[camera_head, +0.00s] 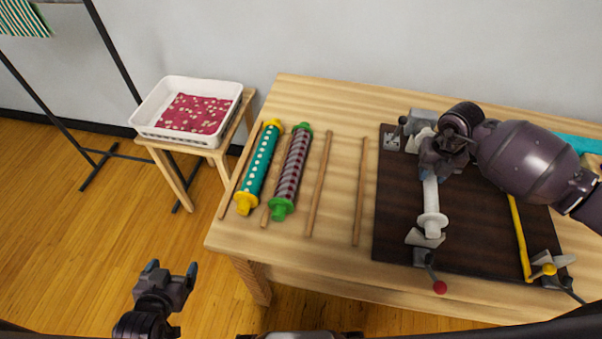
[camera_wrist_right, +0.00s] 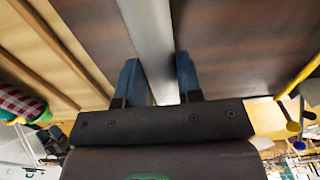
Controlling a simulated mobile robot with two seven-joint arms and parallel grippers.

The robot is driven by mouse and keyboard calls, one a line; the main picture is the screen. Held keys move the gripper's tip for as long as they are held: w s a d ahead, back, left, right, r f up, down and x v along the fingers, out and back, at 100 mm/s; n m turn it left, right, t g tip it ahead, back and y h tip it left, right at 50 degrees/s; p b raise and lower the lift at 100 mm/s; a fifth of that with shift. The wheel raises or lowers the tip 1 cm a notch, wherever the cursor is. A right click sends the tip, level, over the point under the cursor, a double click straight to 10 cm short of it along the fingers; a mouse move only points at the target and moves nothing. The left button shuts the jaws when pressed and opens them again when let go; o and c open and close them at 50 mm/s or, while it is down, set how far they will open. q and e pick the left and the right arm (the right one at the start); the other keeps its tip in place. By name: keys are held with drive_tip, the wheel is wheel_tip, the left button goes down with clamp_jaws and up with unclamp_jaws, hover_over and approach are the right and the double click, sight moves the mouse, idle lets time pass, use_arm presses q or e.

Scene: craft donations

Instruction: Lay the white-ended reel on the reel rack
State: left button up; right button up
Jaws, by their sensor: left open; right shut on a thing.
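The white-ended reel (camera_head: 432,217) is over the dark board (camera_head: 480,235), its near white end by a pale grey bracket (camera_head: 424,237). I cannot tell whether it rests in the bracket or is lifted. My right gripper (camera_head: 430,172) is shut on the reel's barrel, and my arm hides its far end. In the right wrist view, the blue-tipped fingers (camera_wrist_right: 158,78) flank the reel's pale grey barrel (camera_wrist_right: 150,30). The reel rack is wooden rails (camera_head: 319,187) on the table's left half. My left gripper (camera_head: 170,270) is open and empty, off the table's front left.
A teal, yellow-ended reel (camera_head: 259,165) and a striped, green-ended reel (camera_head: 291,172) lie among the left rails. The space between the two right rails is empty. A yellow bar (camera_head: 519,235) and a red-knobbed lever (camera_head: 439,287) are on the board. A white tray (camera_head: 150,108) stands left.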

drive_tip(key=shift+a+r+p, duration=0.1)
drive_tip(key=shift+r+p, duration=0.4)
drive_tip(key=shift+r, duration=0.4)
drive_tip(key=shift+r+p, duration=1.25)
drive_tip(key=shift+r, duration=0.6)
drive_tip(key=shift+r+p, duration=0.45)
drive_tip(key=shift+r, duration=0.15)
